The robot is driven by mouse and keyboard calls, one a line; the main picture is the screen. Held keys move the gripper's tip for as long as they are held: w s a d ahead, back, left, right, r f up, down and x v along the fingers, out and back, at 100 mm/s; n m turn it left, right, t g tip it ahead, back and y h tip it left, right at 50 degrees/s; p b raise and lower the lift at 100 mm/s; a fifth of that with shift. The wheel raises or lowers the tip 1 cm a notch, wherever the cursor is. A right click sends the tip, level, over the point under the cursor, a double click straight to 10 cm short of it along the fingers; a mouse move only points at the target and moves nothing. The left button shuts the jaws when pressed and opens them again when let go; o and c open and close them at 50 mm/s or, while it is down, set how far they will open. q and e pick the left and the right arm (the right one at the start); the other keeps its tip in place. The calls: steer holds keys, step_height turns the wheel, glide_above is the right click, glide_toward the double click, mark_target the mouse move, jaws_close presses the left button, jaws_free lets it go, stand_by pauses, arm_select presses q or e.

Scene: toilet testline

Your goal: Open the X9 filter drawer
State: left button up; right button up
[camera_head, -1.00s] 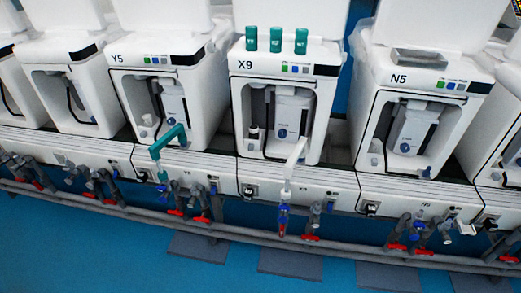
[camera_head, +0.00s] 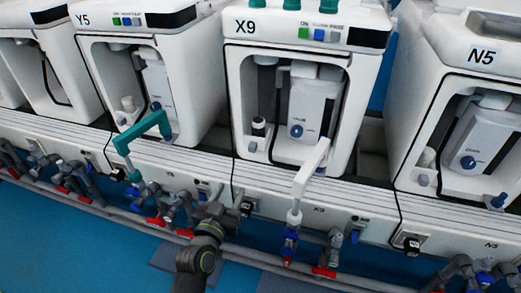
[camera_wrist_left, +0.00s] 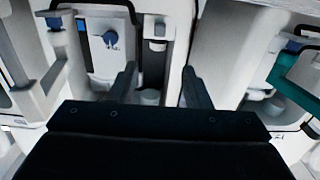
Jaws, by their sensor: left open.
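The white unit marked X9 (camera_head: 335,27) stands in the middle of the head view. Its open bay holds a pale box with a blue knob (camera_head: 314,112) on the right and a small bottle (camera_head: 258,132) on the left. A panel marked X9 (camera_head: 340,214) runs below it. I cannot tell which part is the filter drawer. My left gripper (camera_head: 225,208) is low in front of the panel, left of the white handle (camera_head: 308,172). In the left wrist view my left gripper (camera_wrist_left: 160,85) is open and empty, facing the box (camera_wrist_left: 108,40). My right gripper is out of view.
A teal handle (camera_head: 145,130) juts out at Y5 (camera_head: 125,45), left of X9. Grey pipes with red and blue valves (camera_head: 290,245) run along the front below the panels. Unit N5 (camera_head: 470,90) stands at the right.

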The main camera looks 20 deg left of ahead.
arm_select(q)
steer(key=p, duration=0.2)
glide_toward(251, 148)
steer(key=w+b, duration=0.1)
steer(key=w, duration=0.1)
steer(key=w+b, duration=0.1)
steer(key=w, duration=0.2)
steer(key=w+b, duration=0.1)
steer(key=w, duration=0.1)
steer(key=shift+w+d+f, duration=0.15)
steer(key=shift+w+f, duration=0.15)
steer(key=shift+w+r, duration=0.15)
steer(key=shift+w, duration=0.45)
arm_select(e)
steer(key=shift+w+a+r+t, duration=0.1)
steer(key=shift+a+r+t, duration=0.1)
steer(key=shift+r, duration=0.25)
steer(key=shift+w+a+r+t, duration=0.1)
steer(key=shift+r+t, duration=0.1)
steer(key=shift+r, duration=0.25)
arm_select(q)
jaws_close()
